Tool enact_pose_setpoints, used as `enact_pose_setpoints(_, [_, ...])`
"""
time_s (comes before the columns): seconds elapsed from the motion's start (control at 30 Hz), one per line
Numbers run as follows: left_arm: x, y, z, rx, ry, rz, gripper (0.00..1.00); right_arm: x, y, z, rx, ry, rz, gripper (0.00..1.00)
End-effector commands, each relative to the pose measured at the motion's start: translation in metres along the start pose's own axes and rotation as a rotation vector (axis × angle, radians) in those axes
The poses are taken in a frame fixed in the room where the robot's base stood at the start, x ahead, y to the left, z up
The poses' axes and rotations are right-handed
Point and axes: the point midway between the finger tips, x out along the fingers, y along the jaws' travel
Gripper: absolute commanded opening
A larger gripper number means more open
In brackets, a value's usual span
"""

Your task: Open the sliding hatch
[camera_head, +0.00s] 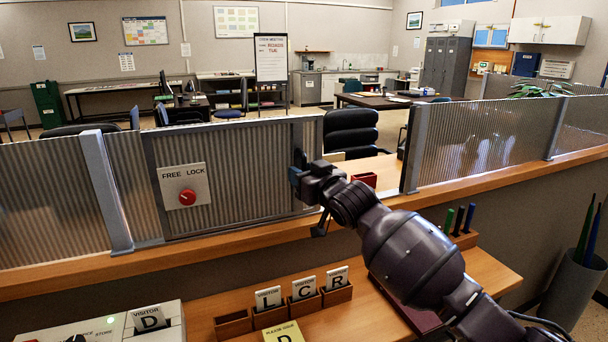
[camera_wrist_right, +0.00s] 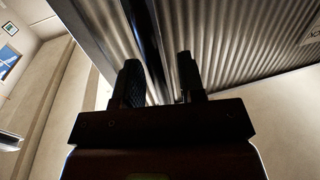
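The sliding hatch (camera_head: 235,190) is a corrugated grey panel in a dark frame on the counter divider, left of centre in the head view. A plate marked FREE LOCK (camera_head: 172,182) with a red knob (camera_head: 187,197) is on it; I cannot tell its setting. My right gripper (camera_head: 298,169) is at the panel's right dark upright, above the counter. In the right wrist view, its two fingers (camera_wrist_right: 163,82) stand apart on either side of a dark upright bar (camera_wrist_right: 150,45), with space beside the right finger. Contact is unclear. My left gripper is not in view.
A gap showing a black chair (camera_head: 350,130) lies between the hatch and the right fixed panel (camera_head: 480,140). The wooden counter ledge (camera_head: 90,268) runs below. A red box (camera_head: 363,180), card holders (camera_head: 270,315) and pens (camera_head: 459,219) stand near my right arm.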

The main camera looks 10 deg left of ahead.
Motion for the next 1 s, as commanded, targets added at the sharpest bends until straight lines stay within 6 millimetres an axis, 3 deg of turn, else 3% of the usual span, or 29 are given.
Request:
enact_pose_setpoints(0.27, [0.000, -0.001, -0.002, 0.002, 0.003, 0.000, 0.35, -0.009, 0.000, -0.001, 0.000, 0.002, -0.001, 0.37])
enact_pose_setpoints(1.0, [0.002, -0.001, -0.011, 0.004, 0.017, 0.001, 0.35, -0.102, 0.000, 0.000, 0.000, 0.001, 0.000, 0.37])
